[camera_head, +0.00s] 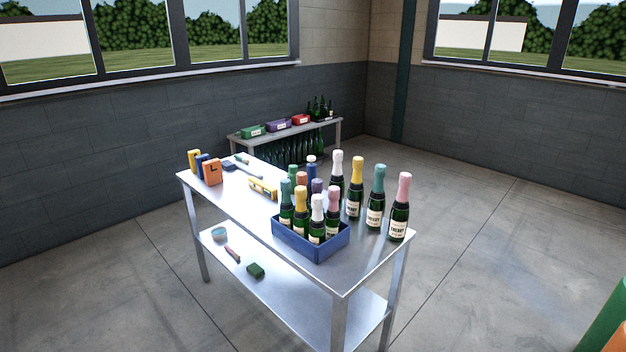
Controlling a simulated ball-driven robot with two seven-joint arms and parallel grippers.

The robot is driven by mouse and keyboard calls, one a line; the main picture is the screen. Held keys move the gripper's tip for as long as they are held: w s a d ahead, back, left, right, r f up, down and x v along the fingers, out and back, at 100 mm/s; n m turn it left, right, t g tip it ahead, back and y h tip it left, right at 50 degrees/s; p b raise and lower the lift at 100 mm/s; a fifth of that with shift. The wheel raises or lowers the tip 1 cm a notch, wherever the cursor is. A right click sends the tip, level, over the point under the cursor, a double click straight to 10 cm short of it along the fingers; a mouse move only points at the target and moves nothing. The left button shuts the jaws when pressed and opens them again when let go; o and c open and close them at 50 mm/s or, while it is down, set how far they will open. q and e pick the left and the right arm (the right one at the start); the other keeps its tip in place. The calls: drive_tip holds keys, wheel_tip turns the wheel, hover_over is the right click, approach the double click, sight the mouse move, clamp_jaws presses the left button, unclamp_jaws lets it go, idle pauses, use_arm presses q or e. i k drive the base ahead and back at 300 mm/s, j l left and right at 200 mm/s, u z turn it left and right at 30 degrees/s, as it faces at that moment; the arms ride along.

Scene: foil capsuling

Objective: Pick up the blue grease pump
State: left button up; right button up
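The steel table (260,203) stands in the middle of the room, some way off. I cannot tell for certain which thing is the blue grease pump. A small, flat blue thing (229,166) lies towards the table's far left end, beside a slim pale-tipped tool (243,159). A blue upright shape with a whitish top (311,160) stands among the bottles, partly hidden by them. Neither of my grippers is in view.
A blue crate (313,250) of foil-topped bottles sits near the table's front. Several bottles (375,207) stand right of it. Coloured boxes (212,172) and a yellow tool (263,188) are further left. A back table (286,134) holds bins.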

sight(311, 170)
drive_tip(key=i+j, duration=0.65)
drive_tip(key=j, duration=0.15)
drive_tip(key=i+j+z, duration=0.1)
drive_tip(key=i+j, duration=0.45)
drive_tip(key=j, duration=0.25)
drive_tip(key=i+j+z, duration=0.15)
drive_tip(key=i+j, duration=0.4)
drive_tip(key=j, duration=0.25)
drive_tip(key=i+j+z, duration=0.15)
drive_tip(key=j, duration=0.3)
drive_tip(key=i, duration=0.1)
